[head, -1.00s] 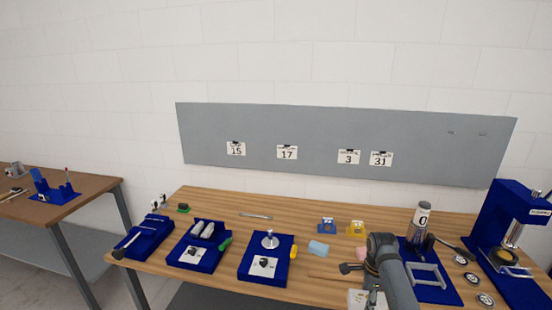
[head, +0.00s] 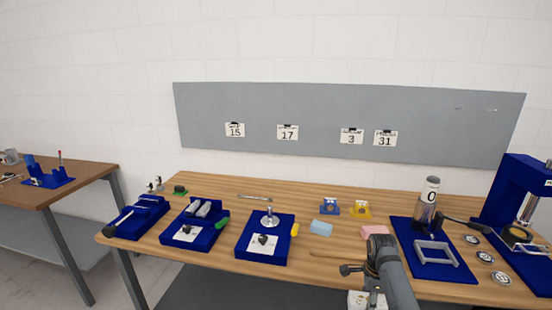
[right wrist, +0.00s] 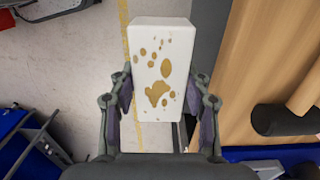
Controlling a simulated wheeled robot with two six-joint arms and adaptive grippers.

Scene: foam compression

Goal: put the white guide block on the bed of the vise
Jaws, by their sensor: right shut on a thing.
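The white guide block (right wrist: 160,50), a pale block with tan spots, is between the fingers of my right gripper (right wrist: 160,105) in the right wrist view. The gripper is shut on it, with the floor visible beneath. In the head view the block (head: 357,300) shows partly at the bottom edge beside my right arm, in front of the table. A blue device with a long black-ended handle, which looks like the vise (head: 135,218), stands at the left end of the table. Its bed is too small to make out clearly. My left gripper is not in view.
Two blue trays (head: 212,238) (head: 281,227) with parts and white cards stand along the table's front. A light blue block (head: 320,229), a pink block (head: 375,231) and a blue press (head: 513,195) are farther right. The table's edge is beside the block in the right wrist view.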

